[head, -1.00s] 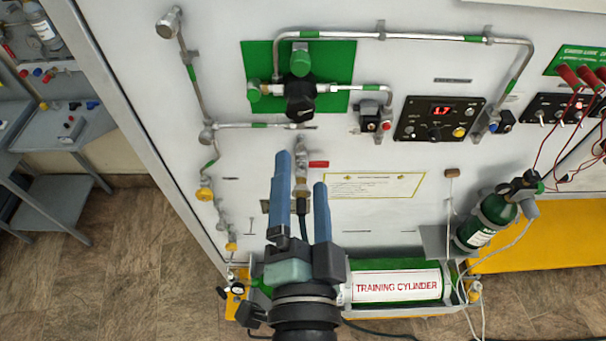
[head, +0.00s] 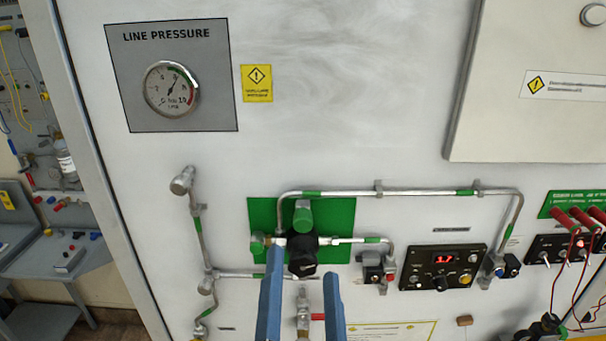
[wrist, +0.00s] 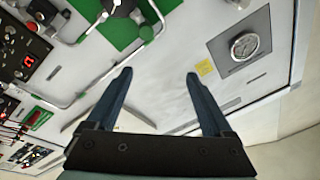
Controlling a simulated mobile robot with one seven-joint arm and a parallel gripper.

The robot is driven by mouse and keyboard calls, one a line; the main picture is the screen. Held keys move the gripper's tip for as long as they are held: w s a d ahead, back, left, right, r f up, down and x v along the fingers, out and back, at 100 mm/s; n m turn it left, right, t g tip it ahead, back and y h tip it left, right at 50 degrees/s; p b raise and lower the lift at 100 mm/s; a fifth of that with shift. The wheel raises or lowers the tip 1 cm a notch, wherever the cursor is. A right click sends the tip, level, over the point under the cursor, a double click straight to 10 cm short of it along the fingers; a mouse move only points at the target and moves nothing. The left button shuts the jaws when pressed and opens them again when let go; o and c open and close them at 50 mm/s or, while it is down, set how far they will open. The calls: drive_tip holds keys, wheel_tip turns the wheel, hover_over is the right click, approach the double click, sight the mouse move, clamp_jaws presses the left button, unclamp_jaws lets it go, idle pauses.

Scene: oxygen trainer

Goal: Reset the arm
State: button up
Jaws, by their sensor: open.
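My gripper (head: 303,270) is open, with its two blue fingers apart and nothing between them. In the head view the fingers rise from the bottom edge, in front of the panel just below the green plate (head: 340,220) with its black regulator knob (head: 302,268). In the wrist view my gripper (wrist: 160,75) also shows open and empty, with the white panel (wrist: 175,50) behind it. The rest of my arm is below the head view. Whether the fingertips touch the panel cannot be told from the head view; the wrist view shows them clear of any fitting.
A line pressure gauge (head: 171,89) is at upper left. Metal pipes (head: 420,192) run across the panel. A red digital display (head: 443,259) is to the right, with red-handled leads (head: 575,218) beyond it. A grey cabinet door (head: 520,110) is at upper right. The upper middle panel is bare.

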drive_tip(key=s+r+n+t+b, duration=0.2)
drive_tip(key=r+n+t, duration=0.5)
drive_tip(key=r, duration=1.9)
drive_tip(key=shift+s+r+n, duration=0.35)
drive_tip(key=shift+s+n, duration=0.25)
drive_tip(key=shift+a, duration=0.1)
